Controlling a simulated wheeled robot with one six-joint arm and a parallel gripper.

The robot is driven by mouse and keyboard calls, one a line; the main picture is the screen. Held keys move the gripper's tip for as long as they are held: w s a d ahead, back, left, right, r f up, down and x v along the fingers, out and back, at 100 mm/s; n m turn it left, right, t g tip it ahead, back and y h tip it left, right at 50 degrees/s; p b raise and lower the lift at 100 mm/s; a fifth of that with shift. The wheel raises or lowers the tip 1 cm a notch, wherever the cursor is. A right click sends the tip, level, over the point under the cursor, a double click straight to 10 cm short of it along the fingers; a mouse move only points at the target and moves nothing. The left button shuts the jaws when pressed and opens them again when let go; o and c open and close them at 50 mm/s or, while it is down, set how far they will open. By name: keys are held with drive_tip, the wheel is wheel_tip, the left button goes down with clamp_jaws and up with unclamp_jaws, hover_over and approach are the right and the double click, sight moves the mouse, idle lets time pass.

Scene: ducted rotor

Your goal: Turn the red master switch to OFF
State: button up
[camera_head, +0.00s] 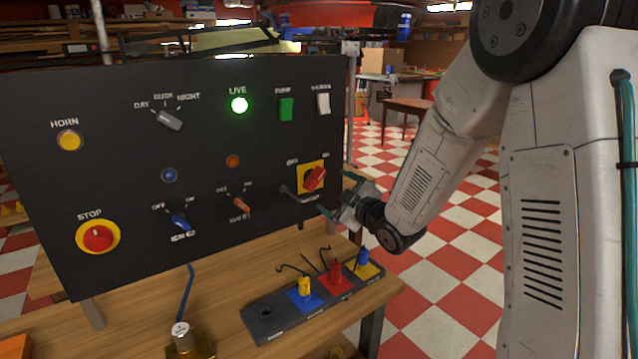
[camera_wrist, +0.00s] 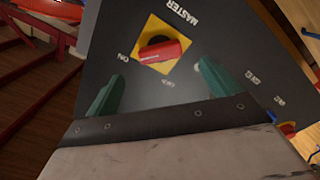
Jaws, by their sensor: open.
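The red master switch (camera_head: 315,178) is a rotary knob on a yellow square plate at the right side of the black panel (camera_head: 120,110). In the wrist view the red knob (camera_wrist: 164,51) lies ahead of my gripper, its bar pointing roughly toward the ON label, with the MASTER label beside the plate. My gripper (camera_head: 338,196) is just below and right of the switch in the head view. Its green fingers (camera_wrist: 160,85) are spread apart with nothing between them, and the knob is beyond their tips, apart from them.
The panel also has a lit green LIVE lamp (camera_head: 239,105), a green switch (camera_head: 286,109), a white switch (camera_head: 323,103), an orange knob (camera_head: 240,204), a blue knob (camera_head: 180,221) and a red stop button (camera_head: 98,238). A socket strip (camera_head: 268,314) with coloured plugs sits on the bench below my gripper.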

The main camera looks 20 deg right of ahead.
sight(317, 181)
drive_tip(key=x, duration=0.8)
drive_tip(key=shift+a+r, duration=0.1)
drive_tip(key=shift+s, duration=0.1)
drive_tip(key=c, duration=1)
